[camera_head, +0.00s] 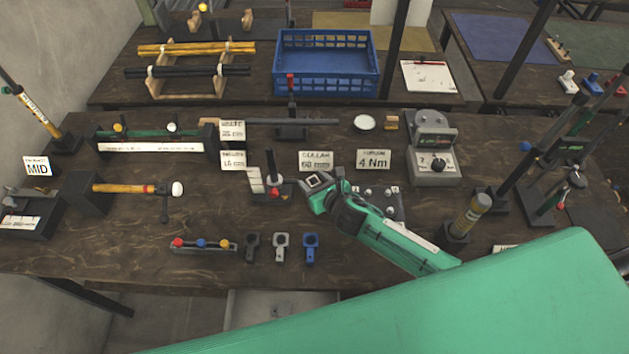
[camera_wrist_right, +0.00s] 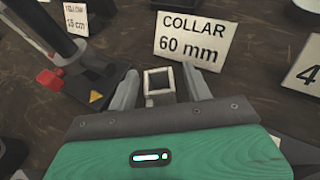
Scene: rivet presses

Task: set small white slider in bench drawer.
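The small white slider (camera_wrist_right: 147,86), a hollow square frame, sits between the fingers of my right gripper (camera_wrist_right: 160,88) in the right wrist view. My left gripper is not in view.
A press with a dark upright lever (camera_head: 270,165) stands just left of my right gripper. Black, grey and blue (camera_head: 311,247) ring-ended parts lie near the front edge, beside a rack with coloured knobs (camera_head: 204,245). A hammer (camera_head: 130,188) lies farther left.

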